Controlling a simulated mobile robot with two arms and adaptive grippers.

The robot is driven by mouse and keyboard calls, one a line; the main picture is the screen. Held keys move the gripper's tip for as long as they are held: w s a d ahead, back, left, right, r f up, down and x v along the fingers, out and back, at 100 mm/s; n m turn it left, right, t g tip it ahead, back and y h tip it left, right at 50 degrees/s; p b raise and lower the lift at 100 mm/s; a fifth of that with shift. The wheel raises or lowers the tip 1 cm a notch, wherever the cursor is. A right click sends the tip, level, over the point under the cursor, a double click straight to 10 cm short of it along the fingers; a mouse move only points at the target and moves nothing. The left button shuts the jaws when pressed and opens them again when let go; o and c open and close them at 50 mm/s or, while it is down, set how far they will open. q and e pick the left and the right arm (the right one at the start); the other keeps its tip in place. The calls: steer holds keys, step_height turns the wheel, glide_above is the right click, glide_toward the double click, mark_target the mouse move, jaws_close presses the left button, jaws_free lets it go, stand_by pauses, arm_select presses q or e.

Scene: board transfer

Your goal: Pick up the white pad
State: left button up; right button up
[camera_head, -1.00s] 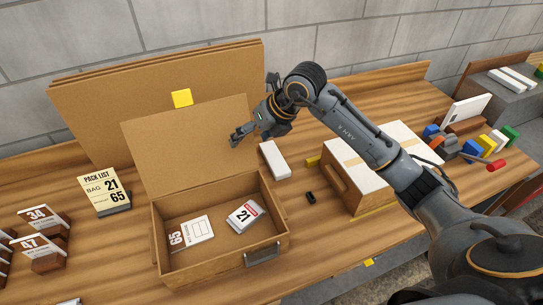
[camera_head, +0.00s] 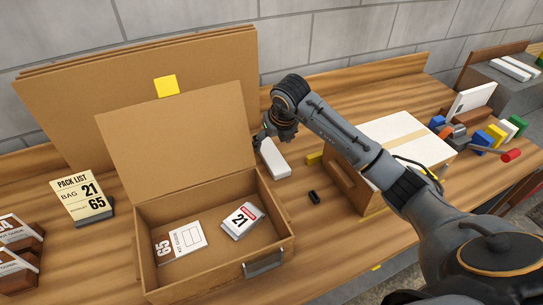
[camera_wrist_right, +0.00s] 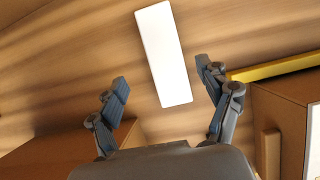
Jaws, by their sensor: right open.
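The white pad (camera_head: 275,160) is a long flat block lying on the wooden table, just right of the open cardboard box's raised lid. It also shows in the right wrist view (camera_wrist_right: 163,55), ahead of and between the fingers. My right gripper (camera_head: 262,140) is above the pad's far end in the head view, with its fingers partly hidden. In the right wrist view its two fingers (camera_wrist_right: 162,85) are spread wide, with nothing between the tips and the pad apart from them. My left gripper is in neither view.
The open box (camera_head: 150,240) holds a 65 card (camera_head: 182,241) and a 21 packet (camera_head: 242,220). A closed carton (camera_head: 345,180) stands right of the pad, with a yellow bar (camera_wrist_right: 275,68) beside it. A small black object (camera_head: 314,197) lies in front.

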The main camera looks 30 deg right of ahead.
mark_target(271, 153)
steer(key=shift+x, duration=1)
steer(key=shift+w+d+f+p, duration=0.15)
steer(key=shift+w+f+p, duration=0.1)
steer(key=shift+f+p, duration=0.25)
steer(key=p+x, duration=0.1)
steer(key=x, duration=0.2)
steer(key=shift+w+d+f, duration=0.1)
steer(key=shift+d+f, duration=0.05)
steer(key=shift+f, duration=0.1)
steer(key=shift+w+f, duration=0.15)
steer(key=shift+f, duration=0.2)
steer(key=shift+c, duration=0.2)
steer(key=c, duration=1)
